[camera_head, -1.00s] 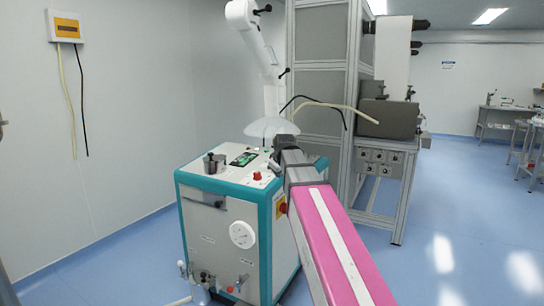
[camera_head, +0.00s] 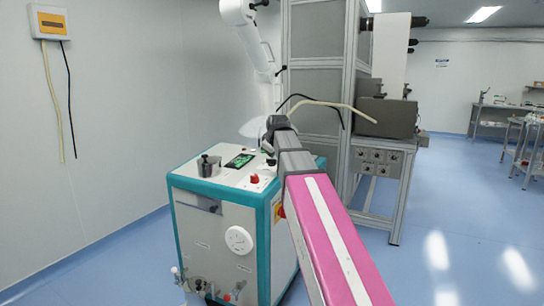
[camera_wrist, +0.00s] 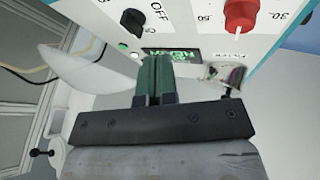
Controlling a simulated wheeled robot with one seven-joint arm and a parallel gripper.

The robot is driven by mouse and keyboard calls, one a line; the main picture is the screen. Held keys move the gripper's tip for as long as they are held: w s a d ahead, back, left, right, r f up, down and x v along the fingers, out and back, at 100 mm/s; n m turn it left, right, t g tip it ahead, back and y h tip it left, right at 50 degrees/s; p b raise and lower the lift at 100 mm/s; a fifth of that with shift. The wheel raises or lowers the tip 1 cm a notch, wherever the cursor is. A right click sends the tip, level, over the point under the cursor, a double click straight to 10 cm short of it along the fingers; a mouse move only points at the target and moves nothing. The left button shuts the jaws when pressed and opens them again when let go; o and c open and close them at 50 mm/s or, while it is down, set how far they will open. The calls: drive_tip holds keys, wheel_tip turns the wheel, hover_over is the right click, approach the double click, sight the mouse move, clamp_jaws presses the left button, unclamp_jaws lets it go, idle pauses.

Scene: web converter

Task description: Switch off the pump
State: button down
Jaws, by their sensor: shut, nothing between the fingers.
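The pump cabinet (camera_head: 220,235), white with teal edges, stands on the floor left of centre in the head view. Its sloped top carries a green-lit display (camera_head: 240,160) and a red knob (camera_head: 254,179). In the wrist view the panel shows a black rotary knob (camera_wrist: 132,20) beside the word OFF, the display (camera_wrist: 172,57) and the red knob (camera_wrist: 241,12). My gripper (camera_wrist: 153,66) is shut and empty, with its green fingertips just below the black knob and overlapping the display in the picture. Whether they touch the panel I cannot tell. My arm hides part of the cabinet top.
A metal cup (camera_head: 208,166) stands on the cabinet's top left. A grey framed machine (camera_head: 318,75) rises behind, with a dark box (camera_head: 388,118) on its right. A white jointed arm (camera_head: 245,35) with a pale hood (camera_head: 254,128) hangs over the cabinet. Open floor (camera_head: 450,215) lies right.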

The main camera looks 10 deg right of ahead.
sight(271, 161)
drive_tip(key=x, duration=0.9)
drive_tip(key=shift+w+d+r, duration=0.15)
drive_tip(key=shift+w+d, duration=0.4)
drive_tip(key=shift+w, duration=0.25)
drive_tip(key=shift+w+d+r, duration=0.2)
drive_tip(key=shift+w+d, duration=0.4)
drive_tip(key=shift+w, duration=0.15)
